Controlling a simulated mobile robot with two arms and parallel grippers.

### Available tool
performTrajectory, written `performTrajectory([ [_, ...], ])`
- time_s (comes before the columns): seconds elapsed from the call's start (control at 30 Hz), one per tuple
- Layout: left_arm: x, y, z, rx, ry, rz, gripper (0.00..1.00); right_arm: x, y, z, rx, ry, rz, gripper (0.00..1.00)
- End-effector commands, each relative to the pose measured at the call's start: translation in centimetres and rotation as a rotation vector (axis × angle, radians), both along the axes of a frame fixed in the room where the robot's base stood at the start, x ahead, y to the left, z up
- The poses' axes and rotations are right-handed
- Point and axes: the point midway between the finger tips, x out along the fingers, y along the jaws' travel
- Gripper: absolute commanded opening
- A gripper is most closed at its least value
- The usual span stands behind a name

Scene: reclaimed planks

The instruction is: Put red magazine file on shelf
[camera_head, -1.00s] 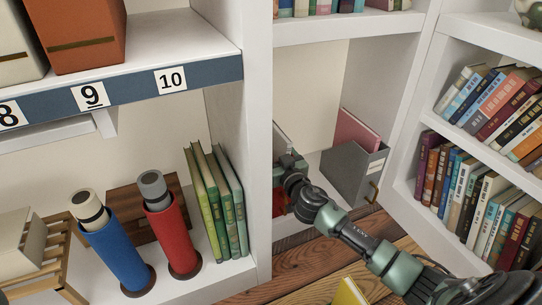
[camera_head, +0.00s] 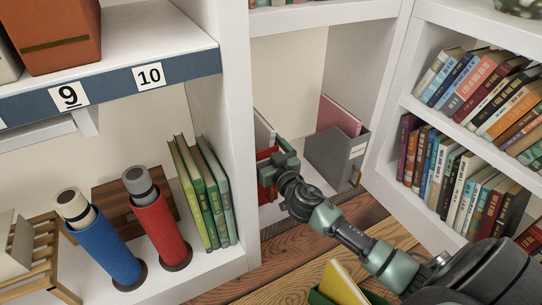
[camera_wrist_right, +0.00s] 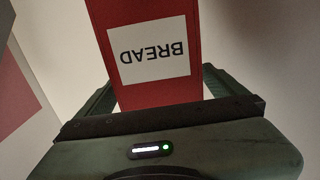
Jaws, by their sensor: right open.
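The red magazine file (camera_head: 265,168) stands in the low shelf bay at the centre of the head view, partly hidden by my right gripper (camera_head: 280,167). A pale item and a green item show at its top. In the right wrist view the red file (camera_wrist_right: 152,88) fills the middle, with a white label reading BREAD upside down. My right gripper's fingers lie one on each side of the file, open, with a pale gap visible at the right finger. My left gripper is out of view.
A grey magazine file (camera_head: 330,152) with a pink book stands right of the red one. A white upright (camera_head: 232,100) borders the bay on the left. A full bookcase (camera_head: 405,190) stands at right. A yellow book (camera_head: 340,285) is at the bottom edge.

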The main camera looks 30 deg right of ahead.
Motion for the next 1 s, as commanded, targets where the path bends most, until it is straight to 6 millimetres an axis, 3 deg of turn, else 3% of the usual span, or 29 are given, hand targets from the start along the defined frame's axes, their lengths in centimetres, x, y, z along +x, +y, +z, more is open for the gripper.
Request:
performTrajectory([
  [0.2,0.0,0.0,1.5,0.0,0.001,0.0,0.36,-4.5,0.3,0.1,0.004,0.003,-0.001,0.99],
  [0.4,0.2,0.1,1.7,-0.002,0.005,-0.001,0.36,-7.0,0.4,0.1,0.002,0.002,-0.001,0.99],
  [1.0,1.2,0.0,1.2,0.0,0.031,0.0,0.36,-7.7,0.5,0.1,0.0,0.0,0.0,0.99],
])
